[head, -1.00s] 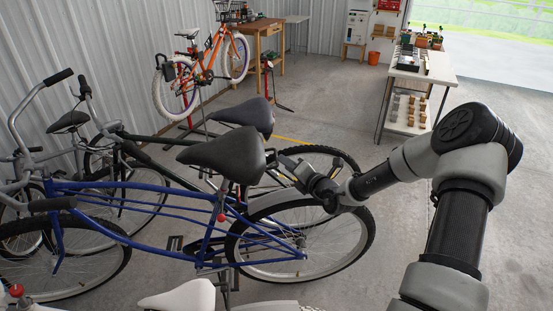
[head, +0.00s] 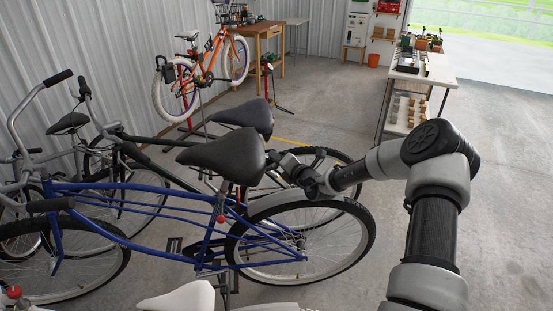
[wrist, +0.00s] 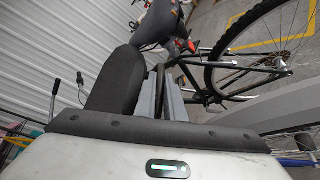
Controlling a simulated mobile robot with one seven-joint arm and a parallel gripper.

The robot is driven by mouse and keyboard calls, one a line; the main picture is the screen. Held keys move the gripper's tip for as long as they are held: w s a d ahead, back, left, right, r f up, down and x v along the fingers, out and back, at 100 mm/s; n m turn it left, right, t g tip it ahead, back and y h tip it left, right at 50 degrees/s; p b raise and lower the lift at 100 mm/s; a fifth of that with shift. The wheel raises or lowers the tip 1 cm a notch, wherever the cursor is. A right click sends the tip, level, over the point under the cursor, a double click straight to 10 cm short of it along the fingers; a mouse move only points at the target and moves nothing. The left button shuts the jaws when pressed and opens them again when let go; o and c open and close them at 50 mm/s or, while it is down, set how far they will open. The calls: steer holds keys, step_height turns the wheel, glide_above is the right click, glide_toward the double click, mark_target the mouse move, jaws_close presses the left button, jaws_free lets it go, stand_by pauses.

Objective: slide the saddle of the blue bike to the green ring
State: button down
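The blue bike (head: 130,222) stands side-on in the head view, its dark saddle (head: 222,156) on a post with a red part (head: 221,219). My gripper (head: 281,166) is just right of the saddle, above the rear wheel. Whether they touch is unclear. In the wrist view, two grey bars (wrist: 173,97) lie close together in the middle, with a dark rounded shape (wrist: 115,82) on their left. I cannot tell whether that shape is the saddle or part of my gripper. I see no green ring.
A white saddle (head: 180,298) is at the front edge. An orange bike (head: 211,58) and a wooden workbench (head: 258,38) are at the back.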

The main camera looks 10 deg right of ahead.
steer(key=shift+r, duration=0.1)
step_height(320, 180, up, 6)
steer(key=d+p, duration=0.2)
steer(key=p, duration=0.3)
steer(key=c, duration=1.9)
jaws_free()
steer(key=shift+s+d, duration=0.15)
steer(key=shift+c, duration=0.2)
steer(key=shift+o, duration=0.5)
steer(key=shift+s+f, duration=0.1)
steer(key=shift+f, duration=0.1)
steer(key=v, duration=1.7)
steer(key=shift+s, duration=0.2)
